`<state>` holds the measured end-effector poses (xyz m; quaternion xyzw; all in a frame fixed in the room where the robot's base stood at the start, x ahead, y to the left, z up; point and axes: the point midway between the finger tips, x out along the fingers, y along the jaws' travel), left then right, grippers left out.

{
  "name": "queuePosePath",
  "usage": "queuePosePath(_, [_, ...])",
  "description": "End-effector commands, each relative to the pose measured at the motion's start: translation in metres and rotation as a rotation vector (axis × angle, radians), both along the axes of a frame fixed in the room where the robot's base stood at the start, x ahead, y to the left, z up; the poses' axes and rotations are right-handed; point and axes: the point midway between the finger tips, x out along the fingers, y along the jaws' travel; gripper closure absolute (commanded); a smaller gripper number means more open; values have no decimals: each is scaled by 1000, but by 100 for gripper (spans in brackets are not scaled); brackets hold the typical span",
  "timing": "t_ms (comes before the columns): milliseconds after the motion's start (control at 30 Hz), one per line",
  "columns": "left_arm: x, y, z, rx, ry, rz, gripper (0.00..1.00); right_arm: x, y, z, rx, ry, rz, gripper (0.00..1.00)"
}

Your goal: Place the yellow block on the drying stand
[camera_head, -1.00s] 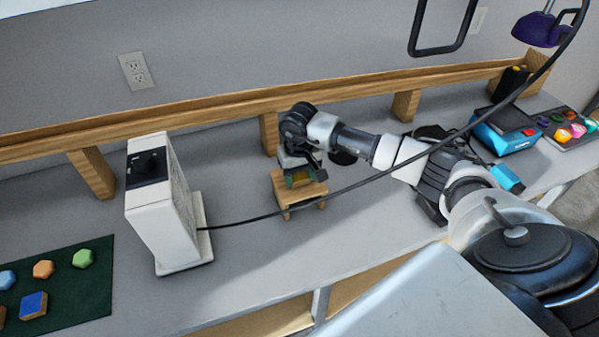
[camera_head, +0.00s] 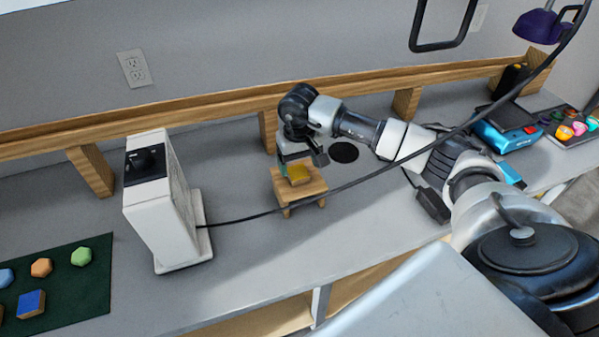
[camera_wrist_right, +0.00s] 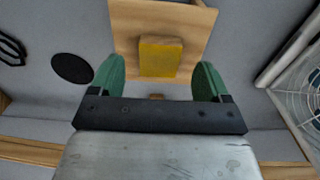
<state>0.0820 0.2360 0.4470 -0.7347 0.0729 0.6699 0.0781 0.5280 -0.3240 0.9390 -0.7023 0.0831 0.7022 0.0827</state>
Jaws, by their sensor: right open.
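The yellow block (camera_head: 299,174) rests on top of the small wooden drying stand (camera_head: 290,194) on the grey counter. In the right wrist view the yellow block (camera_wrist_right: 160,57) lies on the wooden top (camera_wrist_right: 125,18), between and just beyond the green fingertips. My right gripper (camera_head: 297,163) is above the stand; it also shows in the right wrist view (camera_wrist_right: 158,80). It is open, with a gap between each finger and the block. My left gripper is not in view.
A white heater-like box (camera_head: 160,205) with a fan grille (camera_wrist_right: 300,100) stands left of the stand. A black cable (camera_head: 345,187) runs across in front of my arm. A dark green mat (camera_head: 80,290) with coloured blocks lies at lower left. A black disc (camera_head: 343,152) lies right of the stand.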

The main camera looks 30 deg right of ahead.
Motion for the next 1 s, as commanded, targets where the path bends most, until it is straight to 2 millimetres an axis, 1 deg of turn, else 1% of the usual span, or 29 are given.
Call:
queuePosePath(33, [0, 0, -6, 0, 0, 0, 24, 1, 0, 11, -1, -8, 1, 22])
queuePosePath(200, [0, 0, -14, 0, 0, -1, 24, 1, -1, 48, 0, -6, -1, 22])
queuePosePath(300, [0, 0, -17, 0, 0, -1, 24, 0, 0, 65, 0, -5, 1, 22])
queuePosePath(400, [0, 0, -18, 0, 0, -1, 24, 0, 0, 77, 1, -2, 1, 22])
queuePosePath(500, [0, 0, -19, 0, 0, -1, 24, 0, 0, 84, 0, -1, 0, 22])
queuePosePath(600, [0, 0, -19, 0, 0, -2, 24, 0, 0, 87, 0, 0, -1, 22])
queuePosePath(1000, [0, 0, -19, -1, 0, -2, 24, 0, 0, 86, 0, 0, -1, 22])
